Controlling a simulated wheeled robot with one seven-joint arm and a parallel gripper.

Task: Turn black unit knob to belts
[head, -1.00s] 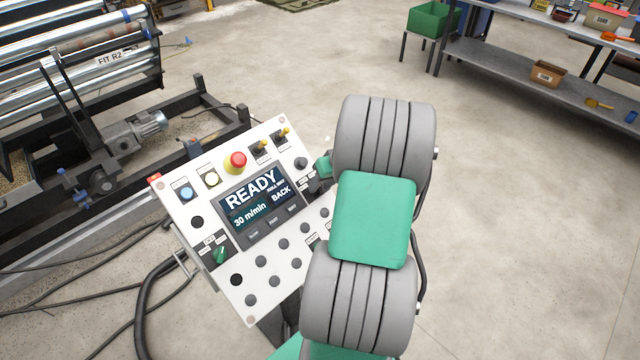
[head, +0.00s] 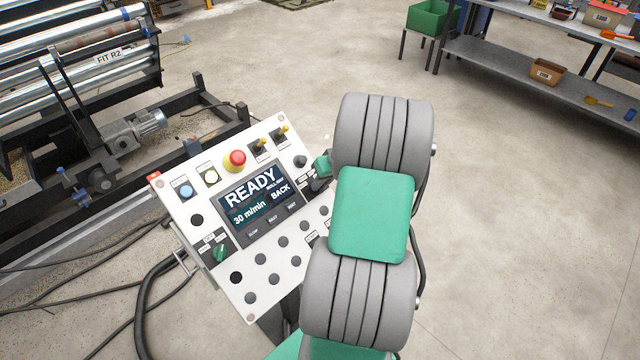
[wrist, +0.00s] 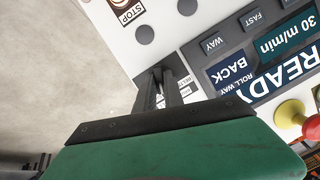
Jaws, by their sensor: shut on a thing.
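The slanted white control panel (head: 183,222) stands left of my arm in the head view. My gripper (head: 318,184) is at the panel's right edge, beside the screen, with its dark fingers against the panel face. In the wrist view my gripper (wrist: 164,84) is shut on the black unit knob (wrist: 157,72), which is mostly hidden between the fingers. Small labels beside the fingers are partly covered; the knob's pointing direction cannot be read. The screen (head: 252,200) reads READY, 30 m/min, BACK and, in the wrist view, ROLL WAY.
The panel also has a red mushroom button (head: 235,160), a green selector (head: 220,252), two yellow-tipped toggles and several dark buttons. A roller machine (head: 80,90) stands at left. Cables lie on the floor at lower left. A shelf (head: 540,75) is far right; floor between is clear.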

